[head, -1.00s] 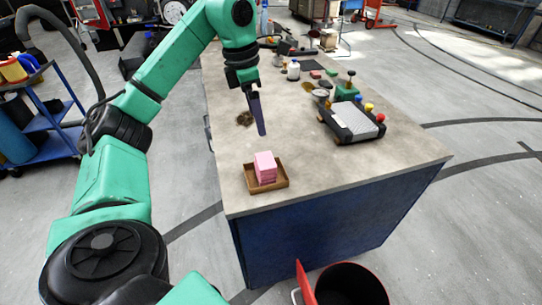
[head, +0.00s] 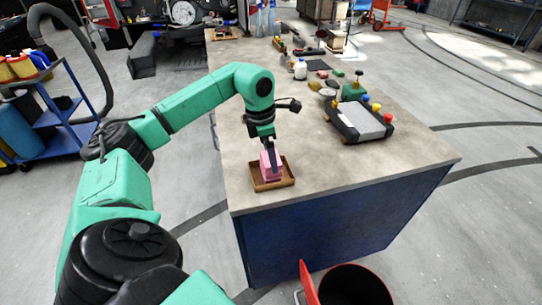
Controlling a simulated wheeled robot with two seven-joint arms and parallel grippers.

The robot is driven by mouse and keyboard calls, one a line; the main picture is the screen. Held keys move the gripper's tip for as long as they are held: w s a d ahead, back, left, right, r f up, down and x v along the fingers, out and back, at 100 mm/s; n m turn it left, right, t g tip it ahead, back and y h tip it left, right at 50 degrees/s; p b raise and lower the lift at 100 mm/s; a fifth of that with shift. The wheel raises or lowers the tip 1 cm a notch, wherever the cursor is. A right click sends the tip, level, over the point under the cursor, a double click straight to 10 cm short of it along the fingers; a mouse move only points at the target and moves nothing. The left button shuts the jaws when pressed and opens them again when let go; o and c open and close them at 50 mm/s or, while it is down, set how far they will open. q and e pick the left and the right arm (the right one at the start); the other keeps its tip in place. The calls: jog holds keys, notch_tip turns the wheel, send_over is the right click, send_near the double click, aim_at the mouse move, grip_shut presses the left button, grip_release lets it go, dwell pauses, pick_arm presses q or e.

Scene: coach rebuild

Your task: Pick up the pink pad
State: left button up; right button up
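The pink pad (head: 266,168) is a stack of pink blocks or sheets standing in a shallow brown tray (head: 287,180) near the front left corner of the workbench. My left gripper (head: 272,160) points down at the pad from above, with its dark fingers in front of and over the pad's upper part. The fingers hide part of the pad, and I cannot tell whether they are closed on it. My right gripper is not in view.
On the workbench (head: 350,168), a grey device with coloured knobs (head: 362,121) stands to the right. A white bottle (head: 300,69) and several small items lie further back. A red bin (head: 355,285) stands on the floor in front. The bench's front right is clear.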

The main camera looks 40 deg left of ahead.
pick_arm(q)
jog(key=c, duration=0.7)
jog(key=shift+r, duration=0.15)
notch_tip(320, 180, up, 20)
jog(key=p, duration=0.5)
